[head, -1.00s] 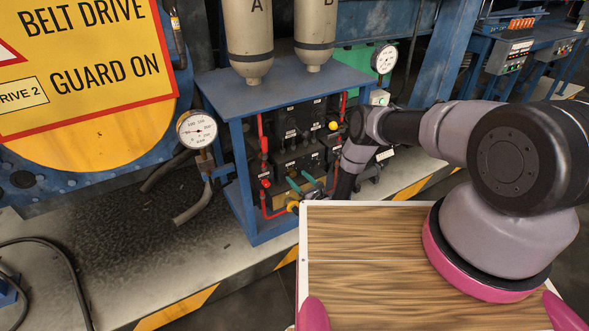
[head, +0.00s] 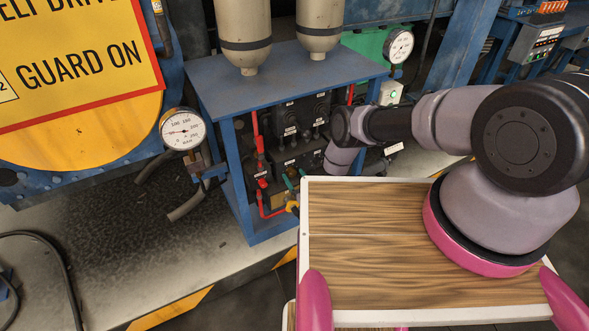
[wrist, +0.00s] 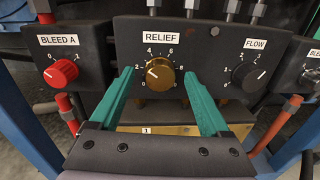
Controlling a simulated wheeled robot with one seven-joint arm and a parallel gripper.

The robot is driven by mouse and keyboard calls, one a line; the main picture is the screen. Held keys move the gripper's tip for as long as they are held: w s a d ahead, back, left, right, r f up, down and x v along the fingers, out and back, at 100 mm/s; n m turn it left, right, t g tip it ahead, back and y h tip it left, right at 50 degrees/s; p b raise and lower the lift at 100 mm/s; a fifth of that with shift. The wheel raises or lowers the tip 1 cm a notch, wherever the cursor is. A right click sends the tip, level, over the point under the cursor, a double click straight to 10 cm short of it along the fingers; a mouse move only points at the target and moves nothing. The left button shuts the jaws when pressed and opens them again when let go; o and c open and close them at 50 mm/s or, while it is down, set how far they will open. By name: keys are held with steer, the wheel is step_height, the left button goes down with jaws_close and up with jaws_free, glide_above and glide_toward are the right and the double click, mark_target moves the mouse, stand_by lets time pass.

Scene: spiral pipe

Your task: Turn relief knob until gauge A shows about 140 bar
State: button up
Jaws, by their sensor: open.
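The brass relief knob (wrist: 160,74) is on a black panel under the label RELIEF (wrist: 160,39) in the wrist view. Its white mark points to the upper left, near the low end of the scale. My gripper (wrist: 159,78) is open, with one teal finger on each side of the knob and a gap on both sides. A round gauge (head: 183,129) stands left of the blue frame and another gauge (head: 399,46) at the back right. I cannot tell which is gauge A, and the readings are too small to be sure.
The red BLEED A knob (wrist: 61,73) is left of the relief knob and the black FLOW knob (wrist: 250,77) is right. Red pipes (head: 260,165) run down the front of the blue frame (head: 236,190). Two beige tanks (head: 246,30) stand on top.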

steer(key=shift+w+a, duration=0.25)
steer(key=shift+w, duration=0.15)
jaws_close()
steer(key=shift+m, duration=0.3)
